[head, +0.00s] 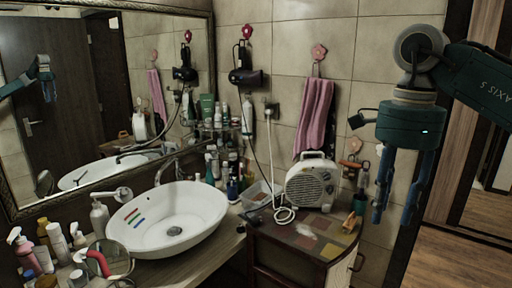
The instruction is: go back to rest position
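My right gripper (392,218) hangs at the right of the head view with its blue fingers pointing down. The fingers are apart, with nothing seen between them. It appears in front of the tiled wall and the door opening, right of the fan heater (312,184). My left gripper does not show directly. A small teal arm shows at the left, over the mirror (75,110), and looks like a reflection.
A white vessel basin (205,208) with coloured stripes stands on the counter (190,266). Several bottles crowd the front left and back. A patchwork-topped cabinet (300,262) carries the heater. A pink towel (315,118) hangs above. Wooden floor (455,262) is clear at right.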

